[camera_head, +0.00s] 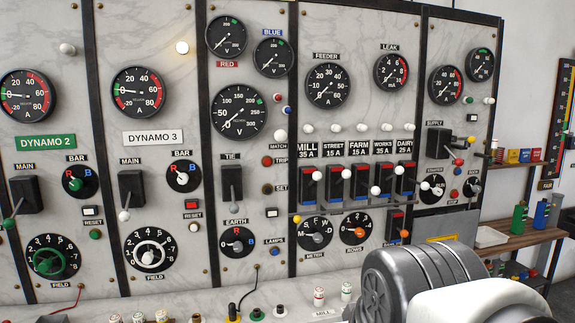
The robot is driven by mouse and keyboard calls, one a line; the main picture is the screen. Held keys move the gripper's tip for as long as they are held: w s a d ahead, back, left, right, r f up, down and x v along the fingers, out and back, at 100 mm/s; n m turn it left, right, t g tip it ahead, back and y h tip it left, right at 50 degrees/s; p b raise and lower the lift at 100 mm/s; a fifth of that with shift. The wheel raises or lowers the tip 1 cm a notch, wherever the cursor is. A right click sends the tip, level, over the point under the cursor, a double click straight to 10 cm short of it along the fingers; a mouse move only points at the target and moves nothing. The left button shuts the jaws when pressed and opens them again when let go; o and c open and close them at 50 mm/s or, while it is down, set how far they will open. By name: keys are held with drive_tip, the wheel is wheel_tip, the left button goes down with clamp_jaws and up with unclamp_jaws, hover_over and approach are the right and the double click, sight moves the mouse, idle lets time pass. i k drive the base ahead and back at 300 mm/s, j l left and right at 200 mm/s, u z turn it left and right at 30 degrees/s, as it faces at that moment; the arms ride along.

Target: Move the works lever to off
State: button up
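The works switch (382,181) is in the row of feeder switches on the right half of the marble panel, under the label "WORKS 35 A" (383,148). It is fourth from the left, between the farm switch (361,182) and the dairy switch (405,176). My gripper is not in view; only a grey ribbed and white part of my arm shows at the bottom right, below and apart from the switches.
The mill switch (309,188) and street switch (334,185) stand close by with similar white knobs. Dials (327,84) are above, and rotary knobs (316,232) below. My arm covers the lower right.

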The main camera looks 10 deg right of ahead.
sight(400, 170)
drive_tip(key=i+l+z, duration=0.15)
drive_tip(key=z, duration=0.7)
